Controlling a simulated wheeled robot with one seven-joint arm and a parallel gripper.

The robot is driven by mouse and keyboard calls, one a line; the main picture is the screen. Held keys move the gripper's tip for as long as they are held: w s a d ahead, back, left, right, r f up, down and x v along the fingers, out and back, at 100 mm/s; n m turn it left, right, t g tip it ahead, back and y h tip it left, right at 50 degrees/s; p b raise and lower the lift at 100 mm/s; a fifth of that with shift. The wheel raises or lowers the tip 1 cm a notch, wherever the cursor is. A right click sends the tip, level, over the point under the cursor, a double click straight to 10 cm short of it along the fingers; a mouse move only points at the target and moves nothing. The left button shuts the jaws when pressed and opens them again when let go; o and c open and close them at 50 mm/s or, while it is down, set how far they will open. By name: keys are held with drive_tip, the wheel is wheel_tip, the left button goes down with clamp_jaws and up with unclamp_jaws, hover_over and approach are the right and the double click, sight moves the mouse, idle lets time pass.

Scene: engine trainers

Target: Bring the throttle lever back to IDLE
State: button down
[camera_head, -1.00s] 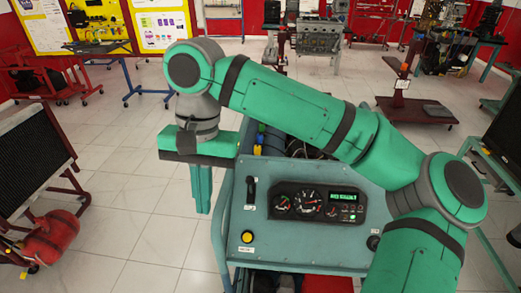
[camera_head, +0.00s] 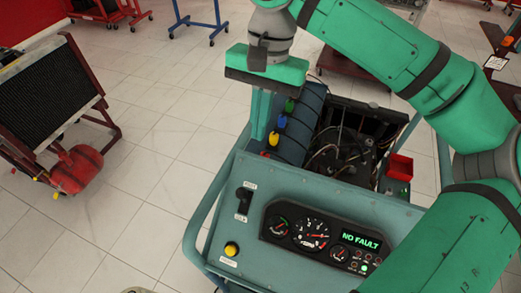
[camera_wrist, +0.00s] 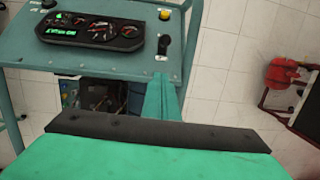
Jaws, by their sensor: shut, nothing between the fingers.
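The throttle lever (camera_head: 243,200) is a small black handle in a slot at the left of the sloped teal panel, with a small label above and below it. The labels are too small to read surely, and I cannot tell its exact setting. It also shows in the wrist view (camera_wrist: 163,44), beyond my fingers. My gripper (camera_head: 258,134) is shut and empty, fingers pointing down, near the panel's far left corner. In the wrist view its fingers (camera_wrist: 161,82) reach toward the panel edge, apart from the lever.
The panel (camera_head: 210,225) carries a gauge cluster (camera_head: 325,238) reading NO FAULT and a yellow button (camera_head: 231,249). Behind it are an engine with cables (camera_head: 350,150) and a red box (camera_head: 400,167). A radiator stand (camera_head: 55,100) is at left, with clear floor between.

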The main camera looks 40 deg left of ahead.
approach(244, 196)
drive_tip(key=w+a+f, duration=0.2)
drive_tip(key=w+f, duration=0.1)
drive_tip(key=w, duration=0.2)
drive_tip(key=shift+s+d+f, duration=0.15)
drive_tip(key=shift+s+f, duration=0.55)
drive_tip(key=shift+s, duration=0.15)
drive_tip(key=shift+s+d+f, duration=0.15)
drive_tip(key=shift+s+f, duration=0.6)
drive_tip(key=shift+s, duration=0.15)
